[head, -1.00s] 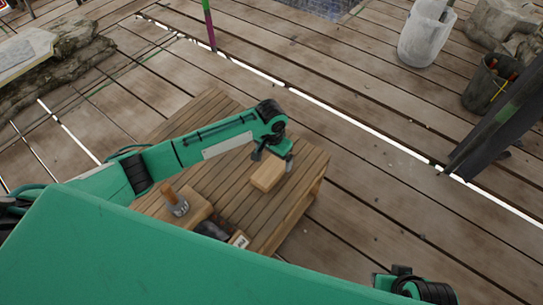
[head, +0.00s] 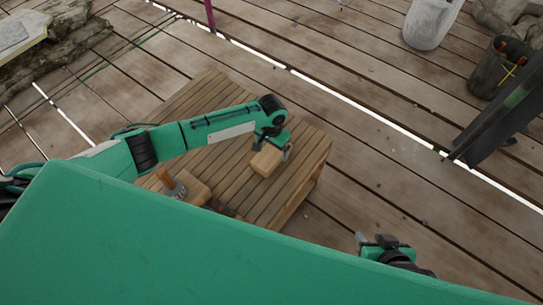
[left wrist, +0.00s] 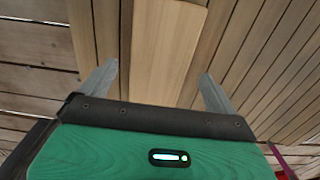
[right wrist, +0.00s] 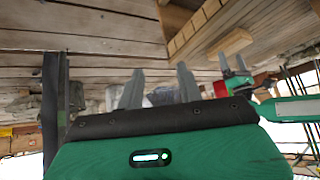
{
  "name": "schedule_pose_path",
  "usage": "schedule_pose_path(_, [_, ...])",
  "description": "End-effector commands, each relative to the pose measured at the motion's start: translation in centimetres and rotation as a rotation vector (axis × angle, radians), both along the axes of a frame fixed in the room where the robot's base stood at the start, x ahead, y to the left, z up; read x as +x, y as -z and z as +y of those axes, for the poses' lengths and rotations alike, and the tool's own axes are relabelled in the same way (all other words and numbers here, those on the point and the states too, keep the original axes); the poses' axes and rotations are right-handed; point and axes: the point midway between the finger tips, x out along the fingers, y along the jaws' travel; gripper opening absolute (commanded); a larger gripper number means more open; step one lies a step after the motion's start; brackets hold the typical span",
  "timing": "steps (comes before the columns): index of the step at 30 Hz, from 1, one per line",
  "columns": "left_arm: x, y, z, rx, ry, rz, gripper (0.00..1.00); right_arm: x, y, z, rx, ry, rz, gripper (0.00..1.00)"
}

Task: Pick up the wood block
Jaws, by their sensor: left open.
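The wood block (head: 266,161), a small pale rectangular piece, lies on the slatted wooden table (head: 228,98). My left gripper (head: 271,149) is right at the block in the head view, with a finger at each side of it. In the left wrist view the block (left wrist: 167,50) lies between the two spread fingers of the left gripper (left wrist: 158,88); I cannot tell whether they touch it. My right gripper (head: 376,243) is away from the table at lower right. Its fingers are apart and empty in the right wrist view (right wrist: 160,88).
A wooden-handled tool with a grey head (head: 174,187) stands by another wooden piece (head: 196,191) on the table's near-left part. My green body hides the near table edge. A pale bucket (head: 430,24) and a dark bucket (head: 494,70) stand on the plank floor at upper right.

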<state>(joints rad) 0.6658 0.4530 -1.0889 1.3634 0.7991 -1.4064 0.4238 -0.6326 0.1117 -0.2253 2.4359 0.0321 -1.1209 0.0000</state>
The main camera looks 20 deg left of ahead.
Motion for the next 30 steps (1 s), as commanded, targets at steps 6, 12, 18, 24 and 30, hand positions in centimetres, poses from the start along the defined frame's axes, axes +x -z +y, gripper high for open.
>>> schedule_pose_path(6, [-0.2,2.9,0.0,0.0,-0.001,0.001,0.94,0.9,0.5,1.7,0.053,-0.019,-0.101,0.36])
schedule_pose_path(12, [-0.2,4.0,0.0,0.0,-0.001,0.0,0.94,1.3,0.4,2.5,0.077,-0.025,-0.146,0.36])
schedule_pose_path(18, [-0.2,4.0,0.0,0.0,0.0,0.0,0.94,1.3,0.3,2.5,0.079,-0.025,-0.148,0.36])
schedule_pose_path(24, [-0.2,3.9,0.0,0.0,0.0,0.0,0.6,1.3,0.3,2.5,0.079,-0.025,-0.147,0.36])
schedule_pose_path(30, [-0.2,3.9,0.0,0.0,0.0,-0.001,0.39,1.3,0.3,2.5,0.078,-0.026,-0.146,0.36])
